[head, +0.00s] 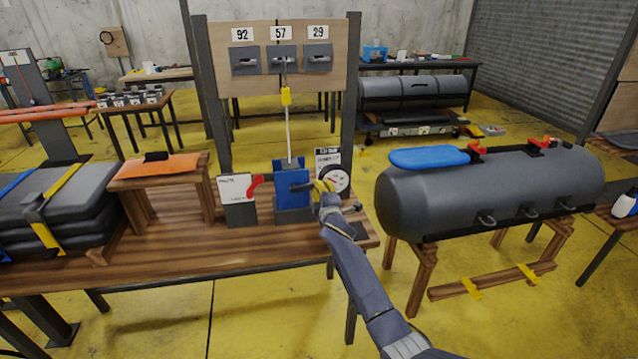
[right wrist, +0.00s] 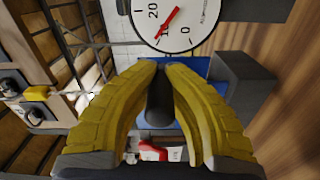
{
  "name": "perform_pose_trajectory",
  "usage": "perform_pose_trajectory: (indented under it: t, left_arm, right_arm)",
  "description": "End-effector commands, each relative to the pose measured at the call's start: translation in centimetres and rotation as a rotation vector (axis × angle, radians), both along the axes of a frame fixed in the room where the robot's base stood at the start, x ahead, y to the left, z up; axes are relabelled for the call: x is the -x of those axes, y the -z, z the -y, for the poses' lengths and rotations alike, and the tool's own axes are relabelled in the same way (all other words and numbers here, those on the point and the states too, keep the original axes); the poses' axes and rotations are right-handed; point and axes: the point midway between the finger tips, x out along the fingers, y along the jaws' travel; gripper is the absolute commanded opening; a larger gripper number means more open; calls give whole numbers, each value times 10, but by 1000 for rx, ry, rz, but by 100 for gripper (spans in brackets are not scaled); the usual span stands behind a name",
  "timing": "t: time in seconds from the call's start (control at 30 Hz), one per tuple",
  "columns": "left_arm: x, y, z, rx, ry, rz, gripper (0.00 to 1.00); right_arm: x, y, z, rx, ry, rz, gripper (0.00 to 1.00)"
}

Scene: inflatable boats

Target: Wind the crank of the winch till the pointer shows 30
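The blue winch (head: 291,190) stands on the wooden bench, with a rope running up from it to a yellow piece (head: 286,96). The round white dial (head: 335,179) is at its right. In the right wrist view the dial (right wrist: 180,18) has a red pointer (right wrist: 167,24) that lies about at the 10 mark, between 20 and 0. My right gripper (head: 322,189) is at the winch's right side, in front of the dial. Its yellow fingers (right wrist: 162,66) are closed around the dark crank grip (right wrist: 159,100). My left gripper is out of view.
A red lever (head: 257,183) and a white card (head: 236,189) are left of the winch. An orange-topped stand (head: 157,168) is further left. A grey tube (head: 490,190) on trestles stands right of the bench. The bench front is clear.

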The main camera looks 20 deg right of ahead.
Motion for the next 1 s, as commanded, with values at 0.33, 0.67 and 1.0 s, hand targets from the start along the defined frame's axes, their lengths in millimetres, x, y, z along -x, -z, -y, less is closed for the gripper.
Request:
perform_pose_trajectory:
  t: [0.33,0.67,1.0]
  left_arm:
    - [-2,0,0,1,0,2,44]
    - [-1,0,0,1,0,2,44]
    - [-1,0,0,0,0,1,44]
  right_arm:
    - [-1,22,-5,-237,-5,35,0]
    - [-1,30,-7,-339,-7,52,0]
    - [-2,30,-8,-355,-7,56,0]
